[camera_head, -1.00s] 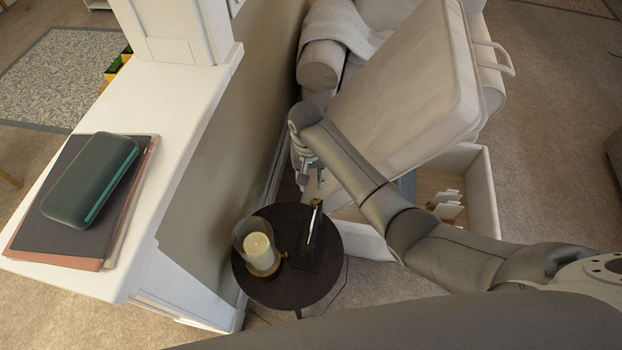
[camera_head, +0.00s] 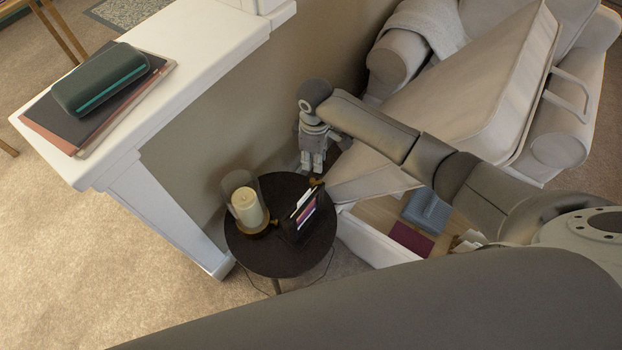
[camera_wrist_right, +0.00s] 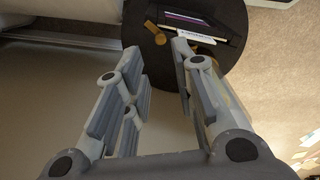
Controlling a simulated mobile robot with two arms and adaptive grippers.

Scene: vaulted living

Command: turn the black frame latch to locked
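A black frame (camera_head: 290,229) stands on a round black side table (camera_head: 268,263), with a purple panel and white slips showing at it. My right gripper (camera_head: 312,167) points down just beyond the frame, above the far table edge. In the wrist view its fingers (camera_wrist_right: 160,52) are apart and empty. My left gripper is not in view.
A candle in a glass holder (camera_head: 246,207) stands beside the frame. A white ledge (camera_head: 150,110) with a green case (camera_head: 100,78) is at left. A wall lies behind the table.

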